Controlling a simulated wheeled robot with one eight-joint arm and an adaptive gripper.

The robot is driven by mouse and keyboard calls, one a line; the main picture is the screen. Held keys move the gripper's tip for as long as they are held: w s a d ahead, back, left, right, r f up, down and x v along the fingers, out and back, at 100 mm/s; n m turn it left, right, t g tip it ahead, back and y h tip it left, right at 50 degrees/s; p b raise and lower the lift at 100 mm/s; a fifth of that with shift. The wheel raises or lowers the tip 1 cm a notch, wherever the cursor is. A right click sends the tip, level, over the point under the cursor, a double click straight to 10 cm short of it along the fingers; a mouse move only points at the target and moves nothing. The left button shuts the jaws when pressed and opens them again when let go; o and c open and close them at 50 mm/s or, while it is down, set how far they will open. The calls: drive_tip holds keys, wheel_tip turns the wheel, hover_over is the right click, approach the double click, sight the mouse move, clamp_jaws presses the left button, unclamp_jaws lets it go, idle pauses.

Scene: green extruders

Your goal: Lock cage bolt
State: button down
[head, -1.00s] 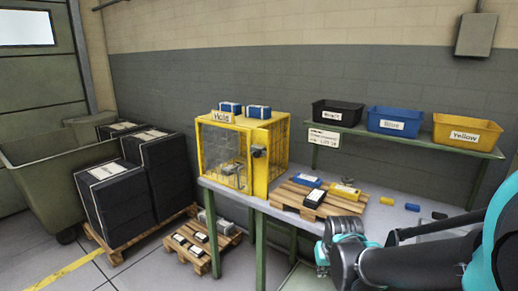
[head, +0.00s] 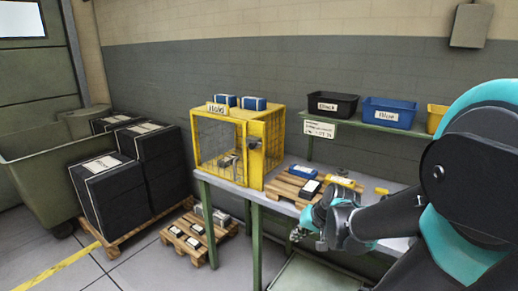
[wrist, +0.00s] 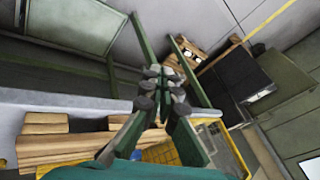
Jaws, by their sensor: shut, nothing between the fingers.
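The yellow mesh cage (head: 265,125) labelled "Hold" stands at the left end of the workbench. A small dark fitting, which looks like the bolt (head: 254,145), sits on its right front post. I cannot tell the bolt's position, nor whether the cage door is fully closed. My gripper (head: 297,235) is in front of the bench, below and to the right of the cage, apart from it. In the wrist view my gripper (wrist: 163,88) is shut and empty. Part of the yellow cage (wrist: 228,150) shows there at lower right.
A small wooden pallet (head: 283,188) with blue, black and yellow packages lies on the bench right of the cage. Black (head: 332,104) and blue (head: 389,113) bins stand on the shelf behind. A floor pallet (head: 220,229) with boxes lies left of the bench legs.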

sight(251, 145)
drive_tip(key=w+a+r+m+t+y, duration=0.1)
drive_tip(key=w+r+m+t+y, duration=0.5)
drive_tip(key=w+r, duration=1.2)
wheel_tip(251, 145, up, 3)
drive_tip(key=shift+w+a+r+m+y, duration=0.1)
drive_tip(key=shift+w+a+m+y, duration=0.15)
drive_tip(key=shift+y, duration=0.65)
drive_tip(key=shift+d, duration=0.1)
drive_tip(key=x, duration=1.4)
drive_tip(key=x, duration=0.4)
drive_tip(key=shift+a+r, duration=0.3)
drive_tip(key=shift+a, duration=0.25)
